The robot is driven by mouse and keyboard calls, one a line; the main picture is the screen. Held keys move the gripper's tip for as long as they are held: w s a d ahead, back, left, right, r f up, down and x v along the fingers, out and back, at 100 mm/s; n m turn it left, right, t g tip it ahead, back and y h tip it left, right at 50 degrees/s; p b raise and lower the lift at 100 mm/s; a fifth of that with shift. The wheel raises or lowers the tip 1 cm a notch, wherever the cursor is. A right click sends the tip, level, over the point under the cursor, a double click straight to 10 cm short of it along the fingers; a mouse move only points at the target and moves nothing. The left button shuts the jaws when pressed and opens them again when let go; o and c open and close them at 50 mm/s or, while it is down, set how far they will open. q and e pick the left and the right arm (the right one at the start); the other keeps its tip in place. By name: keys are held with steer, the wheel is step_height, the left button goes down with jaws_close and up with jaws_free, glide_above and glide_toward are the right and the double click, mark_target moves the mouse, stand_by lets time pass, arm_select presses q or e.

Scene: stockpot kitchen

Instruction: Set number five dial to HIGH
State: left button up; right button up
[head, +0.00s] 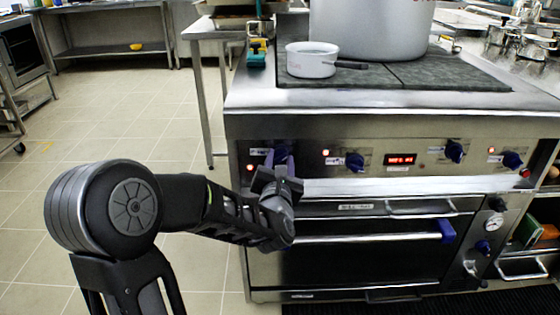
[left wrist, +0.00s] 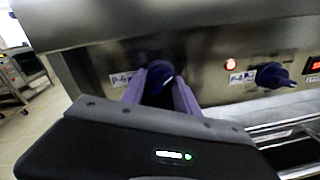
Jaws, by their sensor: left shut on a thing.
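The stove's front panel carries a row of dark blue dials. The leftmost dial (head: 281,151) sits between the purple fingers of my left gripper (head: 280,159), which is shut on it. The left wrist view shows the same dial (left wrist: 159,76) between the two fingers (left wrist: 160,88), partly covered by them. A second dial (head: 355,161) is to its right, untouched, and also shows in the left wrist view (left wrist: 272,76). Further right are two more dials (head: 455,151) (head: 512,160). The small labels are too blurred to read surely. My right gripper is not in view.
A white saucepan (head: 311,63) and a large grey stockpot (head: 370,28) stand on the stovetop. A red display (head: 400,159) is on the panel. Below are a horizontal oven handle (head: 385,238) and another blue knob (head: 483,247). The floor at left is clear.

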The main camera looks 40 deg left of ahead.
arm_select(q)
jaws_close()
